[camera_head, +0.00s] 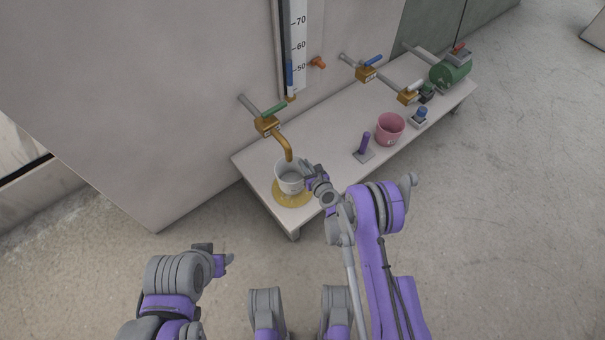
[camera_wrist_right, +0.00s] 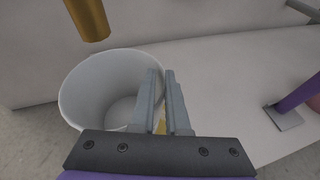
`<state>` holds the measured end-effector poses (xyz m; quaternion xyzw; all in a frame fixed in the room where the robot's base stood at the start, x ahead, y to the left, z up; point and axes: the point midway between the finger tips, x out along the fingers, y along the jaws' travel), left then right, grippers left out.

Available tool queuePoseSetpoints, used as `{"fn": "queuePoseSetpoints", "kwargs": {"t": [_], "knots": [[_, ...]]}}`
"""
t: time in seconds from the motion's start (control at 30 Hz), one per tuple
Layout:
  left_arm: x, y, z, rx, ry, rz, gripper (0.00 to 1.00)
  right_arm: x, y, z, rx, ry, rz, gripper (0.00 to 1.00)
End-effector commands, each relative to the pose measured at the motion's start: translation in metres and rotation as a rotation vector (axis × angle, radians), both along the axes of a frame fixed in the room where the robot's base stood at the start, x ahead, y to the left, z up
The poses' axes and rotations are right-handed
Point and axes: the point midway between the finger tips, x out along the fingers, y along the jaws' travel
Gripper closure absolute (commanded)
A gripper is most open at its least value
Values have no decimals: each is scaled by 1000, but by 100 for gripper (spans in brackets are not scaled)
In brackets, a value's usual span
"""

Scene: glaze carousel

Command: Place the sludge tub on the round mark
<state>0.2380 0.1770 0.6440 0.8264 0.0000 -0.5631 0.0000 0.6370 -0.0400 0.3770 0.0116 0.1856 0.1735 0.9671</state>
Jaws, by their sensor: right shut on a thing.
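The white tub (camera_head: 287,178), which I take as the sludge tub, is upright under a brass spout at the near left end of the bench. The yellow round mark (camera_head: 292,200) shows around and in front of its base; whether the tub touches it is not clear. My right gripper (camera_head: 306,172) is shut on the tub's right rim. The right wrist view shows one finger inside the tub (camera_wrist_right: 85,92) and one outside, with its visible interior empty. My left gripper (camera_head: 229,260) is away from the bench at lower left; its fingers are too unclear to judge.
A brass spout (camera_head: 286,146) with a green-handled valve hangs just above the tub. Right of it on the bench (camera_head: 325,137) are a purple-handled stand (camera_head: 364,146), a pink tub (camera_head: 390,129) and a green motor-like unit (camera_head: 451,71). The wall stands behind.

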Motion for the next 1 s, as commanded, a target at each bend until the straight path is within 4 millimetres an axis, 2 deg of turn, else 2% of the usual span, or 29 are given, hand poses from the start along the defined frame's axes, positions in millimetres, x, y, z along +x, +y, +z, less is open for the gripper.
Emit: {"fn": "queuePoseSetpoints", "kwargs": {"t": [0.17,0.33,0.7,0.73,0.87,1.0], "knots": [[1,0,-3,0,0,0,50,0,0,-15,1,0,0,100],[2,0,-8,0,-1,0,50,0,0,-39,1,0,-1,100],[1,0,-7,0,-1,0,50,0,0,-44,1,0,-1,100],[1,0,-7,0,-1,0,50,0,0,-43,0,0,0,82],[1,0,-7,0,-1,0,50,0,0,-43,0,0,0,58],[1,0,-7,0,-1,0,50,0,0,-43,0,0,0,56]]}}
